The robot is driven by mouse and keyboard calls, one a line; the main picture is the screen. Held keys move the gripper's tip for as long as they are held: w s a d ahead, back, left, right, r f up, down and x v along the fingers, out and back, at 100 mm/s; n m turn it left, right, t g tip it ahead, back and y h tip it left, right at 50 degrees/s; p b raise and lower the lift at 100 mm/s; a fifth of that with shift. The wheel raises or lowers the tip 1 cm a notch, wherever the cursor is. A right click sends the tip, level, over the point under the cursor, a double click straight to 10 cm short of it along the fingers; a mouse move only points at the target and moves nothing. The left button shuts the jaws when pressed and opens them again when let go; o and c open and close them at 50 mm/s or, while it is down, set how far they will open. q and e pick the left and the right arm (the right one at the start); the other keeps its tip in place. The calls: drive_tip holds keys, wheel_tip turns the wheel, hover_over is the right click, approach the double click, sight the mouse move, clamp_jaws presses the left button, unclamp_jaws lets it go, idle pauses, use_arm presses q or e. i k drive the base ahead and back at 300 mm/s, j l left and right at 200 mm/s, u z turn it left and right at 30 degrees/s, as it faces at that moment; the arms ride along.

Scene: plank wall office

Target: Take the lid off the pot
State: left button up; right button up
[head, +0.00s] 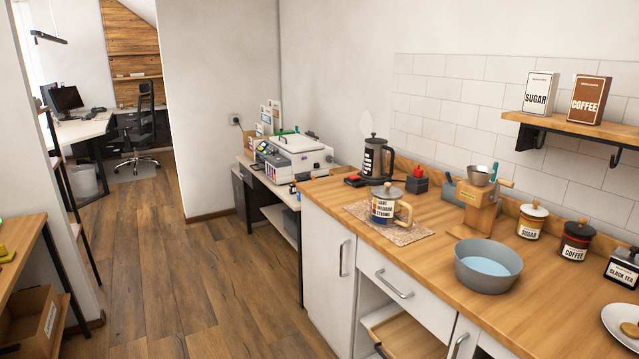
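A pot (383,213) with a printed label and a cream handle on its right stands upright on a patterned mat (409,236) on the wooden counter. Its pale lid (391,194) with a small knob sits on top of it. Neither of my grippers is in view.
A French press (374,160) stands behind the pot on the counter (352,197). A grey bowl (487,268) with blue contents is to the right, near the front edge. The floor at left is clear.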

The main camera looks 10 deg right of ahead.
sight(386, 190)
drive_tip(key=i+j, duration=0.1)
drive_tip(key=i, duration=0.4)
drive_tip(key=i+j+z, duration=0.15)
drive_tip(key=i, duration=0.3)
